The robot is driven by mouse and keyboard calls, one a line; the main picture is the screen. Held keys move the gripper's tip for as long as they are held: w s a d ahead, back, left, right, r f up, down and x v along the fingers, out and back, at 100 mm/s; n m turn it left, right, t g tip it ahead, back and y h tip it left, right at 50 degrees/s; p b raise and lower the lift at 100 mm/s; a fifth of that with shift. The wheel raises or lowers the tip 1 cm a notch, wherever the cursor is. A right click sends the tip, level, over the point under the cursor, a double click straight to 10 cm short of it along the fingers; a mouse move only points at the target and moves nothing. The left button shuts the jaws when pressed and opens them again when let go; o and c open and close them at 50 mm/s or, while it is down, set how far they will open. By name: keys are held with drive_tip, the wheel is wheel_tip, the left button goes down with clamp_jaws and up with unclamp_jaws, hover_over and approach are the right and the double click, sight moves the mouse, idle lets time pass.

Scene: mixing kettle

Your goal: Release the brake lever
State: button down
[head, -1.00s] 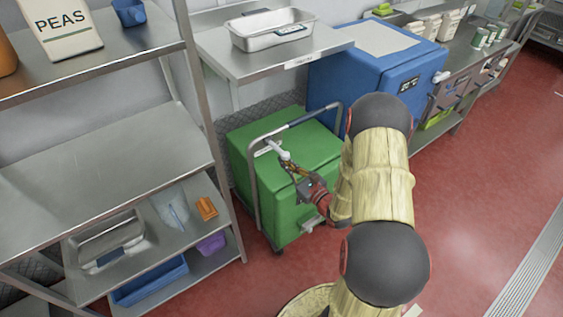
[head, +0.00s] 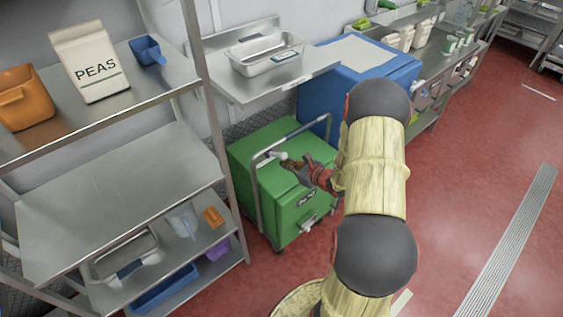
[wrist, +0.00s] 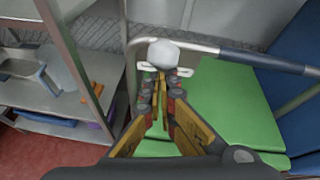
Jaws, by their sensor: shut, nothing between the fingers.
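A green wheeled bin (head: 283,190) with a metal push handle stands on the floor. A white rounded knob (head: 278,155) sits by the handle frame; I take it for the brake lever, but cannot be sure. In the wrist view the knob (wrist: 163,52) is just ahead of my fingertips, with a white crosspiece beside it. My gripper (head: 290,163) is shut and empty, its tips at or very near the knob; I cannot tell whether they touch. In the wrist view my gripper (wrist: 161,78) hides part of the lever's lower end.
The metal push handle (wrist: 230,52) with its dark grip crosses just beyond the knob. A blue bin (head: 375,75) stands behind to the right. A steel shelf rack (head: 120,185) is close on the left. Red floor (head: 460,190) is clear to the right.

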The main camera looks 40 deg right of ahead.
sight(286, 155)
drive_tip(key=r+g+p, duration=0.1)
drive_tip(key=r+p, duration=0.1)
drive_tip(key=p, duration=0.1)
drive_tip(key=w+r+g+p, duration=0.1)
drive_tip(key=g+p, duration=0.1)
drive_tip(key=p, duration=0.1)
drive_tip(key=shift+w+r, duration=0.15)
drive_tip(key=shift+r, duration=0.2)
drive_tip(key=w+r+g+p, duration=0.1)
drive_tip(key=g+p, duration=0.1)
drive_tip(key=p, duration=0.1)
drive_tip(key=shift+w+r+p, duration=0.25)
drive_tip(key=shift+w+p, duration=0.15)
drive_tip(key=shift+p, duration=0.25)
